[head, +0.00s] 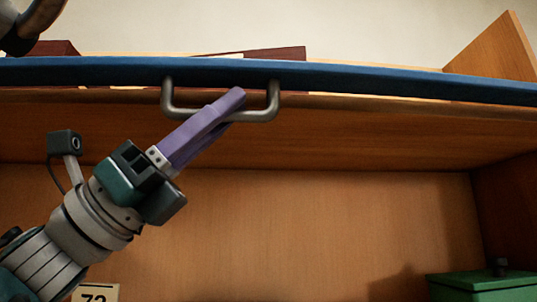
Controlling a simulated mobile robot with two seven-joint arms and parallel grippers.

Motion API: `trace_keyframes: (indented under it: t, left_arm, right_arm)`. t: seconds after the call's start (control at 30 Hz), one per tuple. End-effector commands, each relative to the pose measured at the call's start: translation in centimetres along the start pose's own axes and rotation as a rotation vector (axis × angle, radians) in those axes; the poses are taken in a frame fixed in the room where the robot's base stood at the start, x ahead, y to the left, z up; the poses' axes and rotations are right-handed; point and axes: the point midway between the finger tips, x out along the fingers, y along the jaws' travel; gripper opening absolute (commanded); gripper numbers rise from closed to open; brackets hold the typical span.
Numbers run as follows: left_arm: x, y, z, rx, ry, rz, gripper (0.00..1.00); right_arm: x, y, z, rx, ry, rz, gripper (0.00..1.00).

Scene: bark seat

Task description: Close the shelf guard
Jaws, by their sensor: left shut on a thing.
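The shelf guard (350,80) is a long blue bar running across the front of the upper shelf. A grey U-shaped handle (183,112) hangs below it, left of the middle. My left gripper (232,103), with purple fingers, comes up from the lower left and is shut on the handle's lower bar. The fingers hide part of that bar. My right gripper is not in view.
The wooden shelf board (370,125) lies just behind and below the guard. Dark red flat items (275,53) show above the guard. A green box (485,287) stands at lower right, and a number card (95,293) at lower left. The middle of the lower compartment is clear.

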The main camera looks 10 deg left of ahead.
Motion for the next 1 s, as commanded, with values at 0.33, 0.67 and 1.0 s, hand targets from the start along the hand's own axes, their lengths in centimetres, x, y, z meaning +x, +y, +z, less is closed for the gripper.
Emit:
trace_keyframes:
  t: [0.33, 0.67, 1.0]
  left_arm:
    - [0.0, 0.0, 0.1, -0.004, 0.0, 0.004, 0.0]
    - [0.6, -0.6, 0.7, -0.09, 0.002, 0.09, 0.0]
    - [1.9, -1.8, 1.9, -0.301, 0.003, 0.299, 0.0]
  right_arm:
    - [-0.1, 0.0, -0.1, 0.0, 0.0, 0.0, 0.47]
    - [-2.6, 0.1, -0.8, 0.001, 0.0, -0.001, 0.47]
    - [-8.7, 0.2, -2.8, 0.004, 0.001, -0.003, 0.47]
